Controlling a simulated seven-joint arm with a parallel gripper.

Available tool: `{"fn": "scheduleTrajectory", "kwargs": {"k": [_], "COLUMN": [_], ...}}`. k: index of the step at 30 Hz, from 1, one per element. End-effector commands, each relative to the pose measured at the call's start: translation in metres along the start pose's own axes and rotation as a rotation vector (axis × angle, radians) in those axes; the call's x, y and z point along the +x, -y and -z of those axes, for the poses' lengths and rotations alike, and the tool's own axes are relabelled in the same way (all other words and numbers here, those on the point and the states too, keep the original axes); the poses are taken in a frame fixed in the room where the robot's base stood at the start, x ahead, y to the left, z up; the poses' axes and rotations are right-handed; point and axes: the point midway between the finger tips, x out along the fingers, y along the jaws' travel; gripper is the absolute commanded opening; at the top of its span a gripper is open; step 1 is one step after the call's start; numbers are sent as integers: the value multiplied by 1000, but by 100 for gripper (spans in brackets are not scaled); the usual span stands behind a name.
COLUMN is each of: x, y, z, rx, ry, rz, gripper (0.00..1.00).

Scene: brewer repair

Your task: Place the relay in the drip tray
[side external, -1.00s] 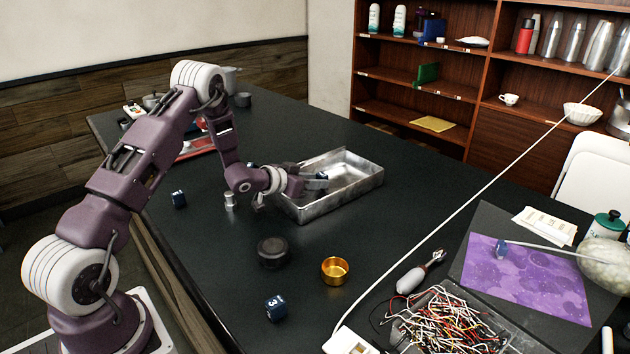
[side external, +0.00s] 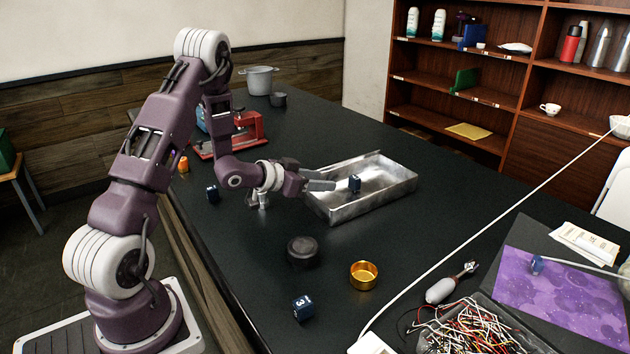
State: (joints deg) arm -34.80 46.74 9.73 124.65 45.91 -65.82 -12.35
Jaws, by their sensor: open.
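The metal drip tray (side external: 393,195) lies on the dark table, right of my gripper (side external: 328,180). A small dark blue block (side external: 354,184), which looks like the relay, is inside the tray toward its left half, just beyond my fingertips. My gripper is open and reaches in over the tray's left wall. The block seems apart from the fingers, but the view is too small to tell whether it touches the tray floor.
Other blue blocks stand at the front (side external: 303,307) and left (side external: 213,193). A black round lid (side external: 302,252) and a gold cup (side external: 363,275) are nearer. A red device (side external: 236,135) stands behind my arm. A wire bin (side external: 470,330) and white cable are front right.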

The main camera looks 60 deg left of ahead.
Motion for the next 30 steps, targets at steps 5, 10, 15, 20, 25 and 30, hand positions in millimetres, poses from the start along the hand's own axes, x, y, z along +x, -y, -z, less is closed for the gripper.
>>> {"fn": "scheduleTrajectory", "kwargs": {"k": [5,10,15,20,25,30], "x": [-15,-40,-131,-249,-332,-351], "y": [-1,-19,-79,-161,-211,-221], "z": [6,64,106,83,41,29], "rx": [12,109,96,24,2,1], "ry": [9,125,308,502,647,688], "rz": [11,137,241,162,30,-5], "gripper": [48,48,48,48,48,48]}}
